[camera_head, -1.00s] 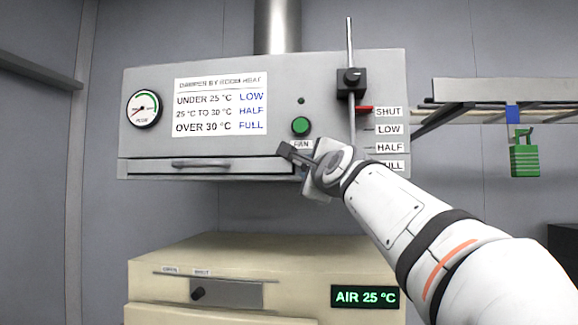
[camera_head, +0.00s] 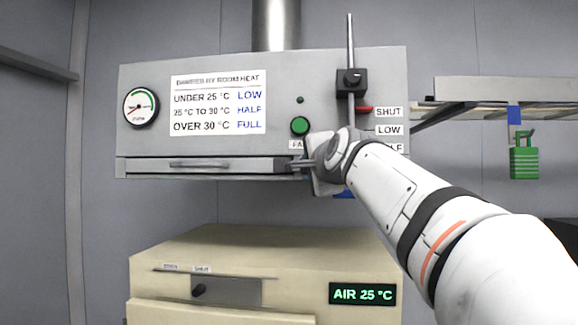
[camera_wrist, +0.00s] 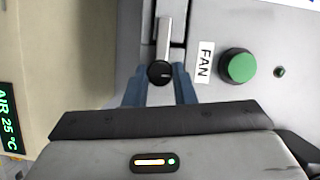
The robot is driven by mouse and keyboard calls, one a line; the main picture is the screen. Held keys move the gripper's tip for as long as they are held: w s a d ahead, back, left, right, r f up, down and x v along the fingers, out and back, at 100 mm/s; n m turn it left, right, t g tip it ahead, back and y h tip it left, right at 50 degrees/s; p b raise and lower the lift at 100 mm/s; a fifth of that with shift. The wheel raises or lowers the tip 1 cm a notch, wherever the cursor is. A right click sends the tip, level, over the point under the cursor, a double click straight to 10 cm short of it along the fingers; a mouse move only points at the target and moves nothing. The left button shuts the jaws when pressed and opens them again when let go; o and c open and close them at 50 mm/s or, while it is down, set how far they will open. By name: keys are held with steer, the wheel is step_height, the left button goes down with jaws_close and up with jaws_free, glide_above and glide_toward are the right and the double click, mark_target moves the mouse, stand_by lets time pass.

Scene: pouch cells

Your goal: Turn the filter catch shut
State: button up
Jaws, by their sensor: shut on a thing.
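The filter catch (camera_wrist: 160,72) shows in the wrist view as a round black pivot with a grey lever, between my blue fingertips. My gripper (camera_wrist: 158,92) is shut on it. The lever lies over the end of the filter drawer (camera_wrist: 176,8). In the head view my gripper (camera_head: 302,164) is at the right end of the drawer front (camera_head: 150,165). The lever looks about level there, pointing left, but the gripper hides much of the catch.
The green fan button (camera_head: 300,126) is just above my gripper. The damper rod (camera_head: 351,40) and its label plates stand to the right, partly behind my arm. A green padlock (camera_head: 524,162) hangs further right. A cream cabinet (camera_head: 250,245) stands below.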

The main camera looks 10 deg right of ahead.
steer(key=o, duration=1)
steer(key=shift+s, duration=0.1)
steer(key=s, duration=0.2)
steer(key=s+b, duration=0.1)
steer(key=s, duration=0.2)
steer(key=s+b, duration=0.1)
steer(key=s, duration=0.1)
steer(key=shift+s+d+r, duration=0.25)
steer(key=shift+s+d, duration=0.05)
